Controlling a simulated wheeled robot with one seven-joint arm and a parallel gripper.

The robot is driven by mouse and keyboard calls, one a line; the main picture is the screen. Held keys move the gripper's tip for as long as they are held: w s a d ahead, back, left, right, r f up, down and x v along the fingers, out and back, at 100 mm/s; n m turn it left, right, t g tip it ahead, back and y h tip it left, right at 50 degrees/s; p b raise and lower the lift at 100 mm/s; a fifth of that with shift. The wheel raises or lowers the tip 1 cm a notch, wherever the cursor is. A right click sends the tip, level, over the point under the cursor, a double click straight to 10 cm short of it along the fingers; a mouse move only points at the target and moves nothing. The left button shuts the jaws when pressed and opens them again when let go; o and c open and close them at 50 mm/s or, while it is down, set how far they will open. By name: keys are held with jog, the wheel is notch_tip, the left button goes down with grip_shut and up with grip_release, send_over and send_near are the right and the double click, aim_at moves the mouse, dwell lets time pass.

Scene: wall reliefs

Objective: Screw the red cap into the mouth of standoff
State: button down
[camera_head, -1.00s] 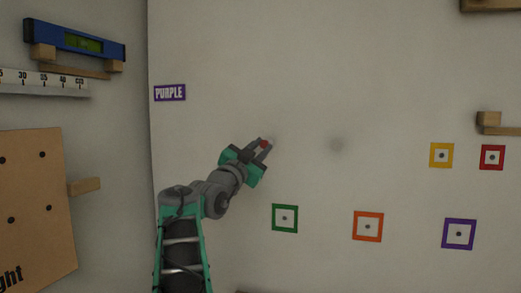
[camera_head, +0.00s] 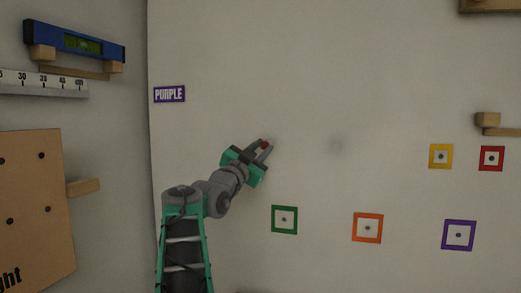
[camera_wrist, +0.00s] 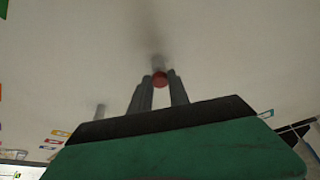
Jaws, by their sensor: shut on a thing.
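My gripper (camera_head: 265,146) is in front of the white wall, left of the middle in the head view. Its fingers are shut on the small red cap (camera_head: 264,144). In the wrist view, the red cap (camera_wrist: 160,79) shows between the fingertips of my gripper (camera_wrist: 160,82). I cannot tell whether cap and stub touch, and the stub's mouth is hidden.
Green (camera_head: 284,219), orange (camera_head: 368,227), purple (camera_head: 458,235), yellow (camera_head: 441,156) and red (camera_head: 491,158) square frames are on the wall. A "PURPLE" label (camera_head: 169,94) is at upper left. A wooden ledge (camera_head: 500,124) juts out right.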

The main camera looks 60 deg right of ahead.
jog(key=shift+d, duration=0.15)
jog(key=c, duration=1.2)
grip_release()
jog(key=shift+o, duration=0.2)
jog(key=b+v, duration=0.3)
jog(key=v, duration=0.4)
jog(key=shift+a+f, duration=0.15)
jog(key=shift+a, duration=0.2)
jog(key=shift+c, duration=0.5)
